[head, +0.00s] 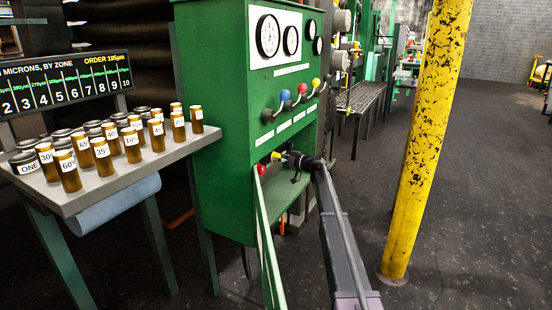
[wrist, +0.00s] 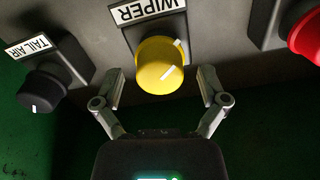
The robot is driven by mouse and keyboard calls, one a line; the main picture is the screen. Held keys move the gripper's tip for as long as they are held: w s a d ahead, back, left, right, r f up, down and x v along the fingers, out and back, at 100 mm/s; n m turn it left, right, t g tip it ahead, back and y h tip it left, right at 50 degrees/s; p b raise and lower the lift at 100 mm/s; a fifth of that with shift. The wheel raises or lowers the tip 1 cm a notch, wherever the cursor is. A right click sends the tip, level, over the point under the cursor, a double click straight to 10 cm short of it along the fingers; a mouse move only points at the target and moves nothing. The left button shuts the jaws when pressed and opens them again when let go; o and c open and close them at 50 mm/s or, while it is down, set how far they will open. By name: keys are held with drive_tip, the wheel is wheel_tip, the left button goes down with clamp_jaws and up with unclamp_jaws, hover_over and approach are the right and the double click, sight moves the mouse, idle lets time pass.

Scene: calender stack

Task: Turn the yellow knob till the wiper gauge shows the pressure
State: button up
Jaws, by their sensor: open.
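The yellow knob (wrist: 158,66) sits under a label reading WIPER, upside down in the wrist view, with a white mark slanting up to the right on its face. It is a small yellow spot in the head view (head: 276,156). My gripper (wrist: 160,86) is open, one finger on each side of the knob, with a visible gap on both sides. In the head view my gripper (head: 286,157) is at the green cabinet's lower front. Dial gauges (head: 268,36) (head: 290,40) are on the cabinet's upper face; their readings and labels are too small to read.
A black knob (wrist: 40,92) labelled TAIL AIR and a red knob (wrist: 304,36) flank the yellow one. Blue (head: 284,95) and red (head: 302,88) handles project above. A table (head: 120,175) with amber bottles stands left; a yellow post (head: 425,140) stands right, with open floor around it.

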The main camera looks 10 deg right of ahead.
drive_tip(key=shift+w+a, duration=0.4)
drive_tip(key=shift+a, duration=0.1)
drive_tip(key=c, duration=1.1)
drive_tip(key=shift+c, duration=0.2)
drive_tip(key=shift+m, duration=0.5)
drive_tip(key=o, duration=1.1)
drive_tip(key=shift+o, duration=0.2)
drive_tip(key=shift+s+d, duration=0.1)
drive_tip(key=shift+d, duration=0.05)
drive_tip(key=v, duration=1.1)
drive_tip(key=shift+s+d, duration=0.2)
drive_tip(key=shift+d, duration=0.05)
